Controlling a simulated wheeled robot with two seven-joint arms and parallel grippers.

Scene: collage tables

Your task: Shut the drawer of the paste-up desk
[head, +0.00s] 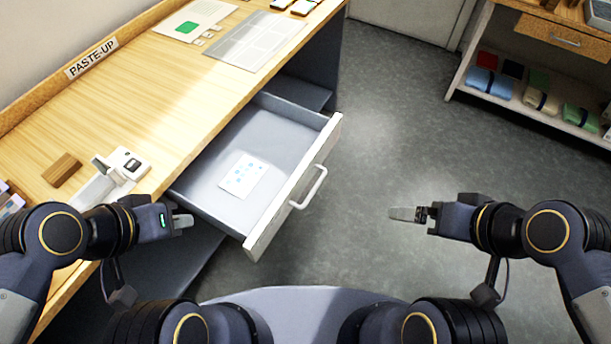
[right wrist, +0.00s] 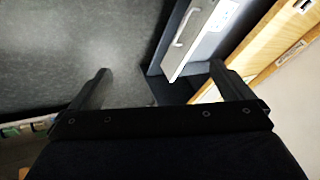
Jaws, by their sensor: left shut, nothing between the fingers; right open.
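The drawer (head: 278,180) of the paste-up desk (head: 160,85) stands pulled out, with a pale front and a bar handle (head: 309,187) facing right. A white sheet with blue marks (head: 243,176) lies inside it. The drawer front and handle also show in the right wrist view (right wrist: 187,38). My left gripper (head: 187,221) is shut and empty, close to the drawer's near left corner; I cannot tell if it touches. My right gripper (head: 405,214) is open and empty over the floor, to the right of the handle and apart from it. Its two fingers show in the right wrist view (right wrist: 160,82).
On the desk lie a white device (head: 125,163), a wooden block (head: 62,170), a grey printed sheet (head: 255,40) and a sheet with a green patch (head: 190,20). A shelf unit (head: 530,115) with folded cloths stands at the upper right. The floor (head: 400,130) between is clear.

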